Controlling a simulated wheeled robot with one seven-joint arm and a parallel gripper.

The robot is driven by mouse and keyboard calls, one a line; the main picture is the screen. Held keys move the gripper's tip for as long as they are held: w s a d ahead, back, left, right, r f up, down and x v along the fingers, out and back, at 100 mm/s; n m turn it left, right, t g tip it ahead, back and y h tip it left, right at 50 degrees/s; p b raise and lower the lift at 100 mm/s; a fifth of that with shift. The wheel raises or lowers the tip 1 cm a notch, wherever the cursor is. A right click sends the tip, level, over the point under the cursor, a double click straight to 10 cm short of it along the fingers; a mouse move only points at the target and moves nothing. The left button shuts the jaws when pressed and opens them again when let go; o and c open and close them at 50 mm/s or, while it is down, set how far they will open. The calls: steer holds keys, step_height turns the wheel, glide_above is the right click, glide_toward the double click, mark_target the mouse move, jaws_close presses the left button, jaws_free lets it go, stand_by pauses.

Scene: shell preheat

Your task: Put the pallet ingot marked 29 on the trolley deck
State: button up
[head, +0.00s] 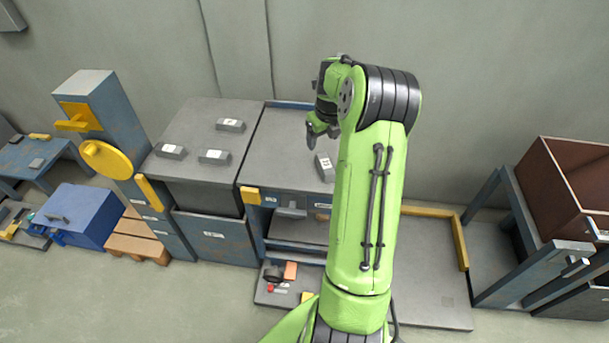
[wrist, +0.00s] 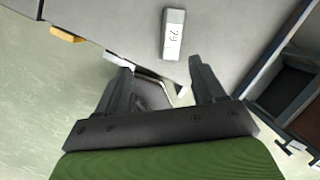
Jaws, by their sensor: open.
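A grey ingot (wrist: 174,35) with a white label, its marking looking like 29, lies on a grey top in the wrist view. In the head view, a labelled ingot (head: 325,167) lies on the right-hand grey top, just left of my arm; its marking is too small to read. My gripper (wrist: 160,70) is open and empty, its fingers apart short of the ingot. In the head view my gripper (head: 312,133) hangs above that top, partly hidden by my arm. A low grey platform with yellow edging (head: 433,285) may be the trolley deck; I cannot tell.
Three more labelled ingots (head: 214,156) lie on the left-hand grey top (head: 200,115). A wooden pallet (head: 135,240) and a blue box (head: 75,215) stand at left. A dark red bin (head: 570,185) on a blue frame stands at right. The low platform looks clear.

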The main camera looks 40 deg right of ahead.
steer(key=s+a+r+n+t, duration=0.1)
steer(key=s+a+r+n, duration=0.2)
steer(key=a+r+n, duration=0.6)
steer(key=s+a+r+n, duration=0.3)
steer(key=a+r+n, duration=0.3)
steer(key=a+n, duration=0.65)
steer(key=s+a+n+t+y, duration=0.1)
steer(key=s+a+n, duration=1.2)
steer(key=s+n, duration=0.2)
steer(key=shift+f+n+t+y, duration=0.3)
steer(key=shift+f+n+t, duration=0.1)
steer(key=shift+n, duration=0.65)
